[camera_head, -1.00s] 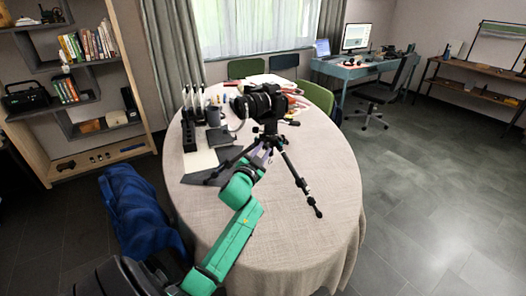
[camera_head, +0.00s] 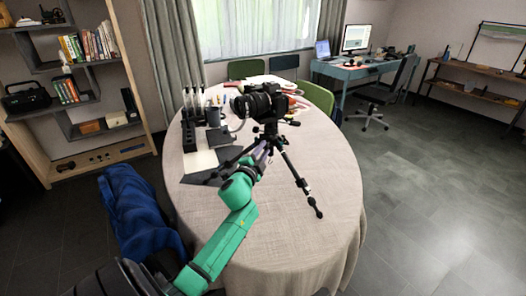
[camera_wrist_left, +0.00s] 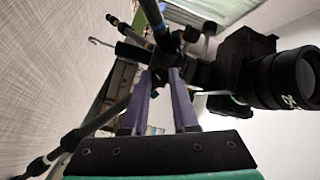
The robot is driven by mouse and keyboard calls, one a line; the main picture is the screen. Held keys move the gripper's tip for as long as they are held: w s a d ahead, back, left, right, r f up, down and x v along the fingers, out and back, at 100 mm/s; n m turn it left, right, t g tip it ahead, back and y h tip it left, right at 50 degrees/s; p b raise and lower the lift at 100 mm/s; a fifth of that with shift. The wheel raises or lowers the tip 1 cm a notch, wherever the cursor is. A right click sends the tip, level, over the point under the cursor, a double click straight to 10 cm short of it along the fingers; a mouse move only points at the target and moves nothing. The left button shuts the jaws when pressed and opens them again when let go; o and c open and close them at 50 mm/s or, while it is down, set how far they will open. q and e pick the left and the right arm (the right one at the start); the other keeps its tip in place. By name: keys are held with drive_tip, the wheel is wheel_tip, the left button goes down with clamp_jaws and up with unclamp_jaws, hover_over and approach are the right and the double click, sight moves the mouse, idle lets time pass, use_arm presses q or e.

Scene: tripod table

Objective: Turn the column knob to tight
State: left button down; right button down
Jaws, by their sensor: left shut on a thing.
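A black tripod (camera_head: 297,178) stands upright on the round table with a black camera (camera_head: 260,104) on top. My left gripper (camera_head: 267,146) reaches the tripod hub just below the camera. In the left wrist view its two purple fingers (camera_wrist_left: 162,76) close at the hub, beside the centre column. The column knob is mostly hidden between the fingertips, and its setting cannot be read. The camera lens (camera_wrist_left: 290,78) shows at the right of the wrist view and a tripod leg (camera_wrist_left: 98,118) at the left. My right gripper is out of view.
The table (camera_head: 300,245) has a pale cloth and free room at its front and right. A black notebook-like item, a dark mug (camera_head: 213,116) and upright white-topped items (camera_head: 190,108) stand left of the tripod. A blue draped thing (camera_head: 138,212) is beside the table.

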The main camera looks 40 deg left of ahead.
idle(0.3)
use_arm(q)
drive_tip(key=c, duration=0.7)
unclamp_jaws()
drive_tip(key=shift+s, duration=0.1)
drive_tip(key=b+v, duration=0.1)
drive_tip(key=v, duration=1.3)
drive_tip(key=shift+s+d, duration=0.15)
drive_tip(key=shift+s, duration=0.05)
